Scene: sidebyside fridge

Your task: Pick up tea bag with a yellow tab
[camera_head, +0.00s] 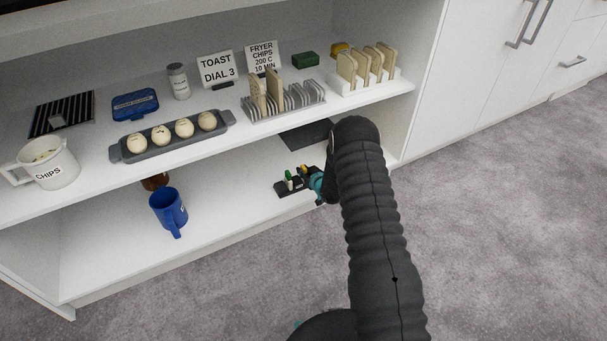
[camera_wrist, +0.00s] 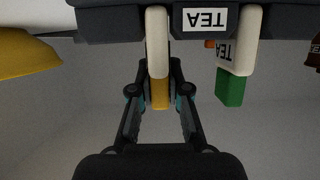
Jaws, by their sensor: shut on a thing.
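The tea bag with a yellow tab (camera_wrist: 157,42) is a pale upright piece in the wrist view, with its yellow tab (camera_wrist: 160,94) between the fingertips. My gripper (camera_wrist: 160,88) is shut on that tab. The bag still meets the dark holder labelled TEA (camera_wrist: 205,20); I cannot tell whether it is seated in it. A second tea bag with a green tab (camera_wrist: 230,88) stands in the holder to the right. In the head view the holder (camera_head: 290,188) sits on the lower shelf, with my gripper (camera_head: 317,183) at its right end.
A blue mug (camera_head: 169,208) stands on the lower shelf to the left, with a brown item (camera_head: 155,182) behind it. The upper shelf (camera_head: 240,130) overhangs the holder and carries toast racks, an egg tray and signs. A yellow object (camera_wrist: 25,52) shows left in the wrist view.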

